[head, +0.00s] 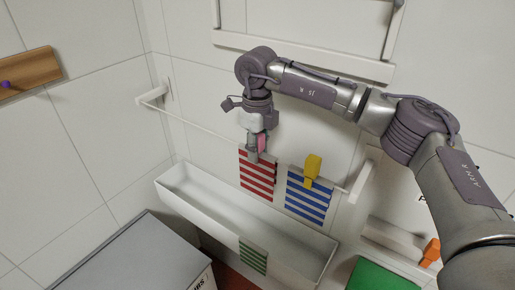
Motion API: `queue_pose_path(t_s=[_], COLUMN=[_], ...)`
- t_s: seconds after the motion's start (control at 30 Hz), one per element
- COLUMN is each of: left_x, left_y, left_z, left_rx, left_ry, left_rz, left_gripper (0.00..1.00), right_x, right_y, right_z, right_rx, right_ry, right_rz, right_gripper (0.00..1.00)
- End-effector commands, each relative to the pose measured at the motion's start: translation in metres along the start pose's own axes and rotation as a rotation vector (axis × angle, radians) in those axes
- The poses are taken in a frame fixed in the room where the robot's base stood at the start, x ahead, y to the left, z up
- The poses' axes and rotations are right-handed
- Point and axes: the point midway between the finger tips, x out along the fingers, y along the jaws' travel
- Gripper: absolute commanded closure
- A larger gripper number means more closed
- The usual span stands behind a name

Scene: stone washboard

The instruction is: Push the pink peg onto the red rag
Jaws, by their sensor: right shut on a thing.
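The red-and-white striped rag (258,177) hangs from the white line against the tiled wall. My right gripper (258,149) points down at the top edge of this rag, shut on the pink peg (262,142). The gripper's fingers cover part of the peg and of the rag's upper edge. I cannot tell whether the peg touches the rag or only stands in front of it. My left gripper is not in view.
A blue striped rag (308,201) with a yellow peg (312,168) hangs just to the right. Below is a white trough (215,204) with a green striped rag (253,257) over its front. An orange peg (431,252) is at right.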

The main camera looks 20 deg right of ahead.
Motion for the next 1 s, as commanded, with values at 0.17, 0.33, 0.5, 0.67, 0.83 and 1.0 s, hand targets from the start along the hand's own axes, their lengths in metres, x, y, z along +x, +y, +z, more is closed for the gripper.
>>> queue_pose_path(t_s=[0.17, 0.33, 0.5, 0.67, 0.83, 1.0], left_x=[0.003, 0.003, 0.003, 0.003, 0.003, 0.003], left_y=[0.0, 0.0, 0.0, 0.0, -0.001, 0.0], left_z=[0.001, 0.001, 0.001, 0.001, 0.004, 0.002], left_rx=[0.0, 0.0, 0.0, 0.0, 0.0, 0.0], left_ry=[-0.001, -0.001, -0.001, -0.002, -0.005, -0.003], left_rz=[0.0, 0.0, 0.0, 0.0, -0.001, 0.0], left_gripper=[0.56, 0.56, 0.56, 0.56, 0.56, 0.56], right_x=[0.004, 0.004, 0.004, 0.004, 0.001, -0.024], right_y=[0.0, 0.0, 0.0, 0.0, 0.0, 0.0], right_z=[0.0, 0.0, 0.0, 0.0, 0.0, 0.001], right_rx=[0.0, 0.0, 0.0, 0.0, 0.0, -0.001], right_ry=[0.0, 0.0, 0.0, 0.0, -0.001, -0.004], right_rz=[0.0, 0.0, 0.0, 0.0, 0.0, -0.001], right_gripper=[0.85, 0.65, 0.42, 0.42, 0.42, 0.42])
